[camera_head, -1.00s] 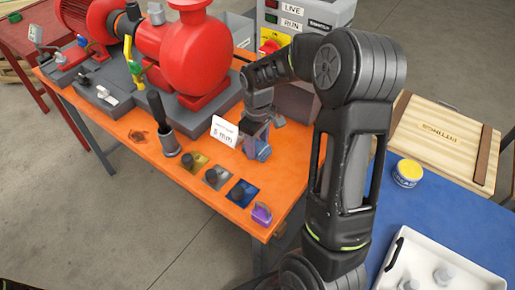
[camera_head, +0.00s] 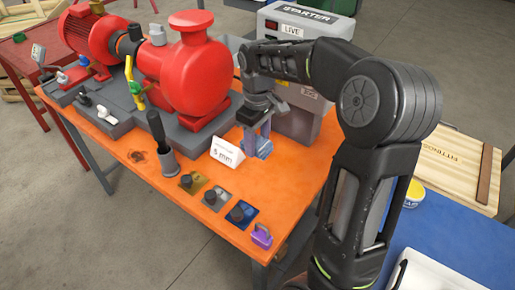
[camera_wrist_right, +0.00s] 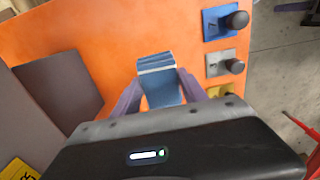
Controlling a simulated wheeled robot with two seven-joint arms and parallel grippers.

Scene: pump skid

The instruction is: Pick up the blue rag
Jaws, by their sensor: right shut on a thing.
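The blue rag (camera_head: 264,148) is a folded, striped blue cloth. It is held between the fingers of my right gripper (camera_head: 257,136), above the orange table near the white 5 mm sign. In the right wrist view the rag (camera_wrist_right: 159,78) sticks out between the two purple-grey fingers, with the orange tabletop behind it. My right gripper is shut on it. The rag's lower end seems clear of the table. My left gripper is not in view.
The red pump (camera_head: 190,75) stands behind and left of the rag. The starter box (camera_head: 305,100) is close behind it. The white sign (camera_head: 227,152), several knobbed plates and a purple padlock (camera_head: 262,236) stand on the orange table (camera_head: 130,150). A blue table is at right.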

